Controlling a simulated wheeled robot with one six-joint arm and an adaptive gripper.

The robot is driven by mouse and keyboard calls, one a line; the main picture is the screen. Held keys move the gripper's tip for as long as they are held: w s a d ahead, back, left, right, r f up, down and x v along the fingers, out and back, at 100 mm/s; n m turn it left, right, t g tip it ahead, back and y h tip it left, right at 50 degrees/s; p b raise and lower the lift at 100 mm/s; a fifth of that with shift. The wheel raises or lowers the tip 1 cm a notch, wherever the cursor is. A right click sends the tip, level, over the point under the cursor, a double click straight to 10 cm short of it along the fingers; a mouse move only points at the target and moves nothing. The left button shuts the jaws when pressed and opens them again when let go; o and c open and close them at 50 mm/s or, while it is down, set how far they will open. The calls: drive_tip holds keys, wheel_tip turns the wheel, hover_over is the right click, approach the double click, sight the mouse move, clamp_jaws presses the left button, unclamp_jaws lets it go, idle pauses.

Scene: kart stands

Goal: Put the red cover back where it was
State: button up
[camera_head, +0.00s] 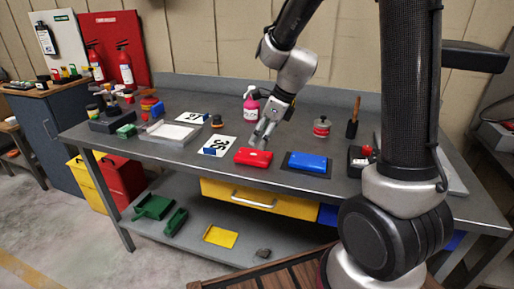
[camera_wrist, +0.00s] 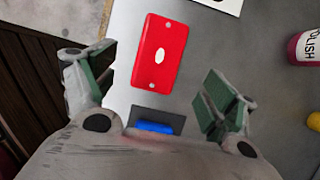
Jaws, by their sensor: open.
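The red cover (camera_head: 253,157) lies flat near the front edge of the grey workbench, left of a blue cover (camera_head: 307,162) that sits on a dark plate (camera_head: 324,174). In the wrist view the red cover (camera_wrist: 160,52) shows a white oval and a small screw-like dot near each end. My gripper (camera_head: 262,141) is just above the bench at the red cover. In the wrist view my gripper (camera_wrist: 160,80) is open, its green-padded fingers apart on either side, with nothing held. The blue cover (camera_wrist: 155,127) is partly hidden by my gripper.
A number card (camera_head: 219,146) lies left of the red cover. A pink bottle (camera_head: 251,107), a round tin (camera_head: 321,127) and a wooden-handled tool (camera_head: 353,118) stand behind. A white tray (camera_head: 170,132) is further left. A yellow drawer (camera_head: 260,198) is below the benchtop.

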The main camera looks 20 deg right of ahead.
drive_tip(key=s+d+r+n+h, duration=0.1)
drive_tip(key=s+d+r+n, duration=0.5)
drive_tip(key=s+r+n, duration=0.45)
drive_tip(key=s+d+r+n+h, duration=0.1)
drive_tip(key=s+d+n, duration=0.2)
drive_tip(key=s+n, duration=0.4)
drive_tip(key=s+d+r+n+t+h, duration=0.1)
drive_tip(key=s+d+r+n, duration=0.1)
drive_tip(key=s+n, duration=0.5)
drive_tip(key=shift+d+n+h, duration=0.35)
drive_tip(key=shift+d+h, duration=0.05)
drive_tip(key=shift+d, duration=0.2)
drive_tip(key=shift+r, duration=0.1)
